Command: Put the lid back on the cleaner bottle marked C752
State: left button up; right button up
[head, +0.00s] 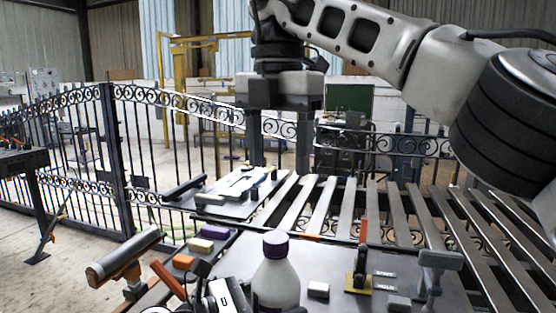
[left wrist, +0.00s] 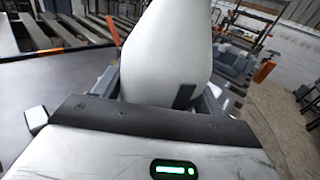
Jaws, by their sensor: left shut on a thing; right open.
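A white bottle (head: 276,284) with a purple cap (head: 276,243) on its top stands upright at the bottom middle of the head view. No C752 marking is legible on it. My left gripper (head: 256,301), mostly cut off at the bottom edge, is shut on the bottle's body. In the left wrist view the pale bottle (left wrist: 168,50) fills the space between the fingers; its top is out of frame. My right gripper (head: 279,155) is open and empty, pointing down high above and behind the bottle, its two dark fingers apart.
Metal slats (head: 345,210) and a scrolled gate (head: 170,120) are behind.

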pick_arm(q)
jog(key=o, duration=2)
jog(key=shift+c, duration=0.2)
pick_arm(e)
notch_tip(320, 180, down, 5)
jog(key=b, duration=0.5)
jog(key=shift+f, duration=0.2)
jog(key=shift+f+b, duration=0.15)
jog(key=shift+b, duration=0.25)
pick_arm(q)
jog(key=v, duration=1.6)
